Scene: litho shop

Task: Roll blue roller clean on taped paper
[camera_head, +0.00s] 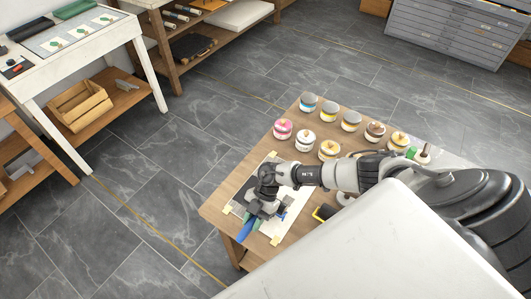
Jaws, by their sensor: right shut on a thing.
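The paper (290,205) lies on the small wooden table, with pale tape pieces at its corners. My right gripper (262,212) is over the left part of the paper, shut on the blue roller (247,229). The roller's blue handle sticks out toward the table's front left edge. A small blue patch also shows at the gripper's right side. The gripper hides much of the roller, so I cannot tell whether it touches the paper. My left gripper is not in view.
Several ink jars (303,140) stand in rows along the far side of the wooden table (213,208). A yellow and black object (325,212) lies right of the paper. A white worktable (95,50) and a grey drawer cabinet (445,35) stand beyond open floor.

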